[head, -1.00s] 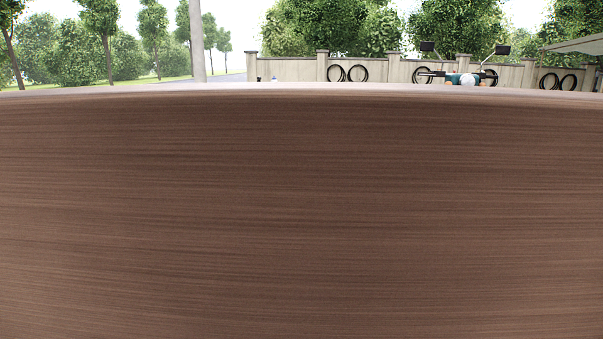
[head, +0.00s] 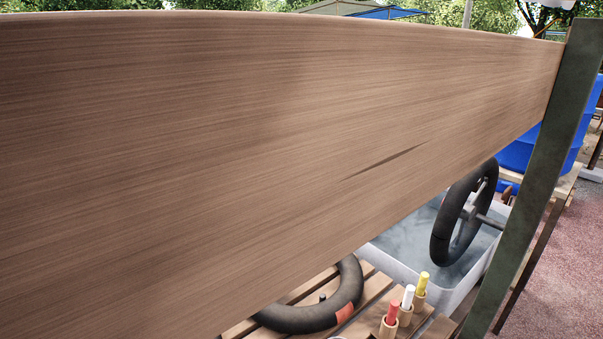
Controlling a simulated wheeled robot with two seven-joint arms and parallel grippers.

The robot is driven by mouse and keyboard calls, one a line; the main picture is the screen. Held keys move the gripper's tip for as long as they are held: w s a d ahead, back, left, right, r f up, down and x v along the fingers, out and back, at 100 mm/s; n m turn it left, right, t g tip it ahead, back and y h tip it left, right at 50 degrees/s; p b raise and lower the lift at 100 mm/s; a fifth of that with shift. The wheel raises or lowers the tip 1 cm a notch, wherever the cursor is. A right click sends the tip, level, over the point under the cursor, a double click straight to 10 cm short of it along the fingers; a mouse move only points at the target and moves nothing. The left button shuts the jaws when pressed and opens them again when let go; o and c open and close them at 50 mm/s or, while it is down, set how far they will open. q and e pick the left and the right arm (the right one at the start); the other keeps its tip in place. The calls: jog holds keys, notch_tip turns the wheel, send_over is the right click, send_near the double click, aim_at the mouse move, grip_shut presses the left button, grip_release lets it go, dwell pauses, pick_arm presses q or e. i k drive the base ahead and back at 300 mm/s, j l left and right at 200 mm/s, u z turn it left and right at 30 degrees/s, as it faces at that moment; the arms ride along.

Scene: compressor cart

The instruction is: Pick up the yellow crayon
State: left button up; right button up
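The yellow crayon (head: 422,281) stands upright in a small wooden holder at the lower right of the head view, below the long wooden board. A white crayon (head: 408,295) and a red crayon (head: 392,310) stand in a row with it, nearer to me. Only the crayons' upper parts show above the holder. Neither of my grippers is in view.
A wide wooden board (head: 250,140) fills most of the view, with a dark post (head: 540,180) at its right end. Behind are a black tube (head: 320,312) on slats, a water-filled tub (head: 405,245) and a wheel (head: 462,215). Reddish ground (head: 560,270) lies open at right.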

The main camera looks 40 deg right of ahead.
aim_at(423, 279)
jog(key=k+z, duration=0.1)
jog(key=z, duration=1.85)
jog(key=i+l+u, duration=0.25)
jog(key=k, duration=0.1)
